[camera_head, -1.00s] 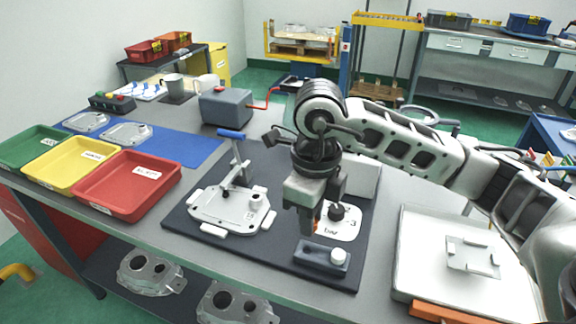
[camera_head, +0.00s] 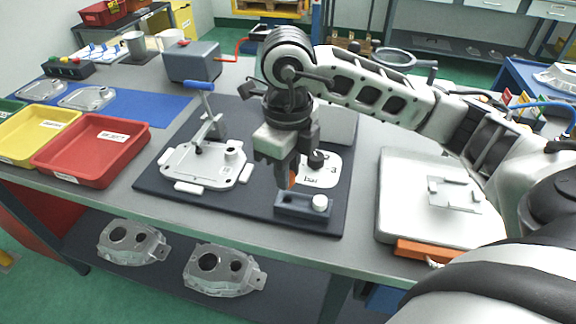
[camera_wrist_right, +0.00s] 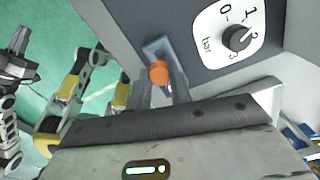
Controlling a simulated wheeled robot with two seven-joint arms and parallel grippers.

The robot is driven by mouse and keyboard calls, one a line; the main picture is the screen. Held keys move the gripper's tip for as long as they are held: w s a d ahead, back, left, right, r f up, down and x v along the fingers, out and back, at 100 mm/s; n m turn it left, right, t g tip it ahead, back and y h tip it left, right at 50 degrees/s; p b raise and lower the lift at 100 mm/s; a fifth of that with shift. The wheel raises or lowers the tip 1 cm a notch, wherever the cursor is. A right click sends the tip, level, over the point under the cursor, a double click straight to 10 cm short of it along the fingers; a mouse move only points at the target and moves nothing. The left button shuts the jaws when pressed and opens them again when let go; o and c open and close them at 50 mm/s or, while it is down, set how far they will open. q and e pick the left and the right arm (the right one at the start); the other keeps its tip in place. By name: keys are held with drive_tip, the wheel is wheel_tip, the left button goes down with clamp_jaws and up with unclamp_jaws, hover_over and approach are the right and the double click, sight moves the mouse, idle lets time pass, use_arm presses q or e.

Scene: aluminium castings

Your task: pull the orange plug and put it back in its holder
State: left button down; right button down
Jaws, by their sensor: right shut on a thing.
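My right gripper (camera_head: 289,183) points down over the left end of the dark grey holder block (camera_head: 303,209) and is shut on the orange plug (camera_head: 293,177). The plug's round orange end (camera_wrist_right: 159,72) shows between the fingers in the right wrist view. I cannot tell whether the plug touches the block. The clamp fixture (camera_head: 205,166), with a blue-handled lever, stands to the left on the dark mat. What looks like my left gripper (camera_wrist_right: 20,42) shows at the wrist view's left edge, its jaws unclear.
Red (camera_head: 92,150) and yellow trays stand at the left. A white slab (camera_head: 410,210) lies to the right. The mat's front edge is close to the block.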

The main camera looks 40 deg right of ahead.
wheel_tip(320, 180, down, 2)
drive_tip(key=shift+b, duration=0.6)
use_arm(q)
drive_tip(key=shift+w+d+f, duration=0.1)
drive_tip(key=shift+d+f, duration=0.15)
use_arm(e)
drive_tip(key=shift+f, duration=0.1)
use_arm(q)
drive_tip(key=shift+f+b, duration=0.5)
drive_tip(key=shift+b, duration=0.1)
idle(0.9)
